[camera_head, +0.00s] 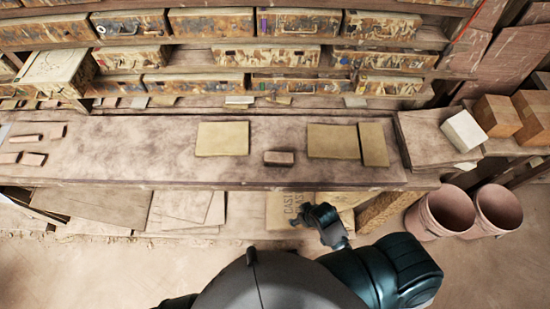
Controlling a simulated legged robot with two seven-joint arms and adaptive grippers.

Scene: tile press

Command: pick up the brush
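A small brown block-shaped item (279,158) lies flat near the middle of the workbench, between the tan tiles. It may be the brush, but I see no bristles or handle clearly enough to tell. My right gripper (308,215) is in front of and below the bench's front edge, to the lower right of this item and apart from it. No object shows in it, and its finger gap is unclear. My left gripper is not in view.
The workbench (150,155) holds tan tiles (222,139) and (333,141), with several small brown pieces (33,159) at the left. Wooden blocks and a white block (463,131) stand at right. Buckets (447,212) are on the floor. Drawers line the back.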

